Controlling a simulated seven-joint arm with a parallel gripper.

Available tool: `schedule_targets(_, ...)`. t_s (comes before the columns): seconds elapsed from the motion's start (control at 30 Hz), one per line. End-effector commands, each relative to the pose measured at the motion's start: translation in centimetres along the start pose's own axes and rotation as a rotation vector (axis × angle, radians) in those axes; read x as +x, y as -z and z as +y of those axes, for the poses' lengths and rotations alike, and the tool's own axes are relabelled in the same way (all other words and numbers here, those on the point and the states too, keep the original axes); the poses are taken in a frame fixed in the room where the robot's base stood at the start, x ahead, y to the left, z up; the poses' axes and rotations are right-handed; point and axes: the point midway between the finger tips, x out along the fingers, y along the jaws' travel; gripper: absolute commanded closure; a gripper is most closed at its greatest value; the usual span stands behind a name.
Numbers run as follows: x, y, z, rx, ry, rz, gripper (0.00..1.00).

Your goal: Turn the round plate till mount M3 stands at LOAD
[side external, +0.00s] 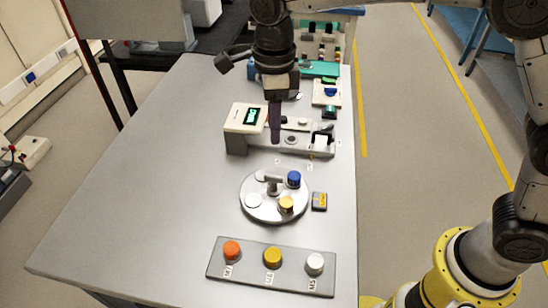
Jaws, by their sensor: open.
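The round plate (264,213) lies on the table, a light grey disc. It carries a blue-capped mount (294,179) at its back right, a yellow-capped mount (286,204) at its front right and a white mount (254,200) at its front left. A grey upright piece with a bar (270,183) stands near its back. I cannot read which mount is M3. A small dark block with a yellow label (319,201) sits just right of the plate; its text is too small to read. My gripper (274,138) is open, pointing down behind the plate, apart from it.
A device with a green display (246,118) and a grey bed stands behind the plate. In front, a grey rack (270,283) holds orange, yellow and white capped mounts. More small equipment, including a green tray (319,69), fills the back right. The table's left side is clear.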

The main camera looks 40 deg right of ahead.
Motion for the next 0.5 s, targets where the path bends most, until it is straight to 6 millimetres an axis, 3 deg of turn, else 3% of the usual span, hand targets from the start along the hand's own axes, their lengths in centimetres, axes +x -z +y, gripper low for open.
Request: schedule_targets(0.5,0.04,-0.05,-0.03,-1.196,-0.001,0.000,0.56)
